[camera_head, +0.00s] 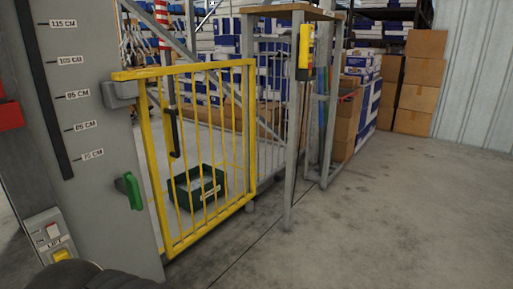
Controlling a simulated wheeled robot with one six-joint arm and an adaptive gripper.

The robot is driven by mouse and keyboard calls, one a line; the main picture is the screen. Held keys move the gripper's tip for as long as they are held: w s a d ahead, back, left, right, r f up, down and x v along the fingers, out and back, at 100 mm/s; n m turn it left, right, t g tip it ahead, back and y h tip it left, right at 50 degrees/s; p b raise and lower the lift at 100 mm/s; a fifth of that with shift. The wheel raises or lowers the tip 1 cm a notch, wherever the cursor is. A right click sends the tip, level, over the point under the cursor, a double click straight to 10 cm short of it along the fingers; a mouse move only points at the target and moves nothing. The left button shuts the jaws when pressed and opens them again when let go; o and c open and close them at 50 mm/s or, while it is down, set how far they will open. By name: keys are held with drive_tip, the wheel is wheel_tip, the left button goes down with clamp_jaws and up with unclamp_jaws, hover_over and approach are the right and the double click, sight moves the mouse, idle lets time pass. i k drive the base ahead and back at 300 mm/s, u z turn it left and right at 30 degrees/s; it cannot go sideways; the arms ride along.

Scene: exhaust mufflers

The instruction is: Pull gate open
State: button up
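The yellow barred gate (205,67) stands upright at centre-left in the head view. Its right edge is beside a grey metal frame with a post (248,110). I cannot tell for sure whether the gate is latched. My gripper is not in view; only a dark rounded part, likely of my arm, shows at the bottom left.
A dark green bin (181,192) sits on the floor behind the bars. A yellow control box (305,52) hangs on a grey post (292,150) right of the gate. Cardboard boxes (421,85) stack at the back. The concrete floor (400,220) at right is clear.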

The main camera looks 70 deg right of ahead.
sight(139, 75)
drive_tip(key=z, duration=2)
drive_tip(key=k, duration=1.2)
drive_tip(key=z, duration=0.95)
drive_tip(key=i, duration=1)
drive_tip(key=u, duration=0.5)
drive_tip(key=i, duration=0.75)
drive_tip(key=u, duration=0.75)
